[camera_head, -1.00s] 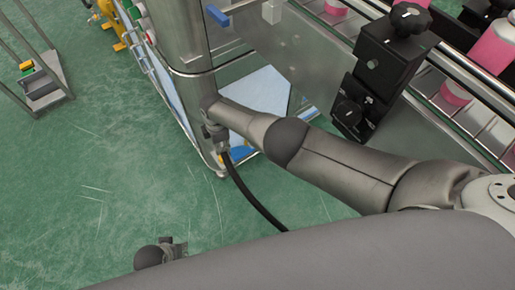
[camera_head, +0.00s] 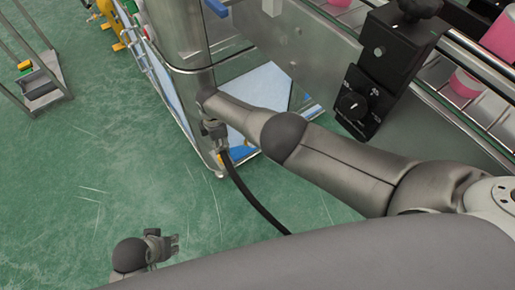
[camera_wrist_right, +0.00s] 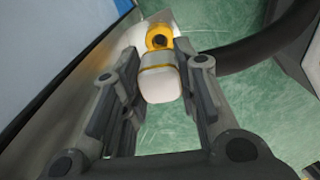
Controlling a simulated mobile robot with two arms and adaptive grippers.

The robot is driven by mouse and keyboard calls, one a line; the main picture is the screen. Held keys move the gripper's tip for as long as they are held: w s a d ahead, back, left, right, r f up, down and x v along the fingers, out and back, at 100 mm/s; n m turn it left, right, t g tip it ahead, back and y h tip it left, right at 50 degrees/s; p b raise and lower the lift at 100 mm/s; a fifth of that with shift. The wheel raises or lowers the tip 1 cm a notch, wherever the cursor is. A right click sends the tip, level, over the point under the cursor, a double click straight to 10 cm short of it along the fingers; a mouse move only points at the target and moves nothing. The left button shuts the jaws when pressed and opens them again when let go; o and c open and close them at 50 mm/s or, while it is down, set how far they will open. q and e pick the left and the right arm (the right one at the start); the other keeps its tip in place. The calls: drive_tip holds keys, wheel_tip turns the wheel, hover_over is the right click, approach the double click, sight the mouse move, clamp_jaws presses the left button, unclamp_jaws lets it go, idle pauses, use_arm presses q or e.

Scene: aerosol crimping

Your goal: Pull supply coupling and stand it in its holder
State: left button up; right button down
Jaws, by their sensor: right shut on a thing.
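My right gripper (camera_head: 219,146) is low beside the steel machine's corner post, at the end of a black hose (camera_head: 252,198). In the right wrist view the supply coupling (camera_wrist_right: 161,84), with a pale body, a metal band and a yellow ring end, sits between the fingers of the right gripper (camera_wrist_right: 163,90). The gripper is shut on it. The hose also shows there, running off to the right (camera_wrist_right: 255,52). My left gripper (camera_head: 168,246) is low over the floor, apart from everything; its finger gap is too small to judge. I cannot make out the coupling's holder.
The steel machine (camera_head: 181,98) stands close to my right gripper. A black control box with a knob (camera_head: 362,103) and a conveyor with pink cans (camera_head: 467,83) are at the right. A metal frame stand (camera_head: 44,90) is at the upper left.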

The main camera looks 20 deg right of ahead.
use_arm(q)
drive_tip(key=shift+r, duration=0.1)
idle(0.5)
drive_tip(key=shift+w+r, duration=0.1)
drive_tip(key=shift+r, duration=0.2)
